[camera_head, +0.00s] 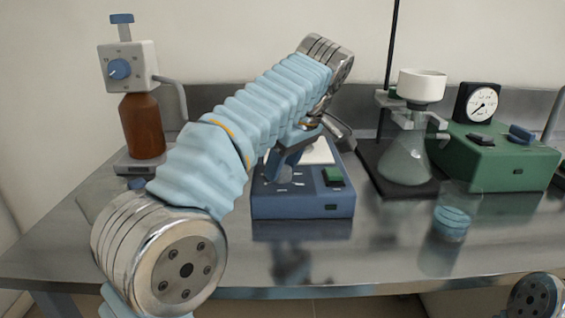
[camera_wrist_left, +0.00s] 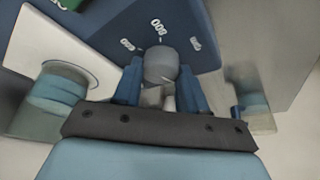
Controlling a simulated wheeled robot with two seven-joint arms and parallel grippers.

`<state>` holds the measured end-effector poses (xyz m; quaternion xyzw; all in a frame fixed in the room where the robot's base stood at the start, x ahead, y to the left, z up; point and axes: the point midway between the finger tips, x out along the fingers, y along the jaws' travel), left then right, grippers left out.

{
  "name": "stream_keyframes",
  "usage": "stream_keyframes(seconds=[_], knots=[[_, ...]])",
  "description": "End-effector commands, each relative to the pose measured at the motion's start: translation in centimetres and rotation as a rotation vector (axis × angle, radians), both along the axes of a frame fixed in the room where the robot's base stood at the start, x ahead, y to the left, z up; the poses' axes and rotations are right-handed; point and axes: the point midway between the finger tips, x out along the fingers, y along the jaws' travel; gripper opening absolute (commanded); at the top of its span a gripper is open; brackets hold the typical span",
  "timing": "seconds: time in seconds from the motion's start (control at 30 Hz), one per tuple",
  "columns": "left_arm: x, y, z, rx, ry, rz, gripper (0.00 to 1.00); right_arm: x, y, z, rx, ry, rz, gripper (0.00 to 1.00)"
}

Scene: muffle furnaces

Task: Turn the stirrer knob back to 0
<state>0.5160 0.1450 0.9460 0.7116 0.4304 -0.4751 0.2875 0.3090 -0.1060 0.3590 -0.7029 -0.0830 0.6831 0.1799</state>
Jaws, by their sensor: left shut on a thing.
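The stirrer (camera_head: 302,205) is a blue box with a white top plate and a green switch (camera_head: 333,176) on its front, standing on the steel bench. My left gripper (camera_head: 280,178) reaches down to the left part of its front panel. In the left wrist view the grey round stirrer knob (camera_wrist_left: 160,62) sits between the two blue fingers of my left gripper (camera_wrist_left: 163,88), which are shut on it. White number marks (camera_wrist_left: 159,27) are spread around the knob; its pointer cannot be made out. In the head view the knob is hidden by the gripper.
A beaker with blue liquid (camera_head: 452,222) stands on the bench to the right. Behind it are a filter flask (camera_head: 405,160) and a green pump (camera_head: 490,165) with a gauge. A brown bottle (camera_head: 142,125) stands at the left. The bench front is clear.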

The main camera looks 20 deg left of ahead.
Motion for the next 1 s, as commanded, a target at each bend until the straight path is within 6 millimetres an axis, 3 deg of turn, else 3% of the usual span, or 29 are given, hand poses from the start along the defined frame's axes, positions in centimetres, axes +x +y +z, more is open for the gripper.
stream_keyframes(seconds=[0.4, 0.93, 0.97, 1.0], knots=[[0.11, 0.01, 0.02, 0.000, -0.002, 0.170, 0.11, 0.00, 0.00, 0.01, 0.000, 0.000, 0.000, 0.43], [0.08, 0.00, 0.02, 0.000, -0.001, 0.190, 0.11, -0.01, 0.00, 0.01, 0.000, 0.000, 0.000, 0.43], [0.08, 0.00, 0.02, 0.000, -0.001, 0.190, 0.46, -0.01, 0.00, 0.01, 0.000, 0.000, 0.000, 0.43], [0.08, 0.00, 0.02, 0.000, 0.000, 0.189, 0.52, -0.01, 0.00, 0.01, 0.000, 0.000, 0.000, 0.43]])
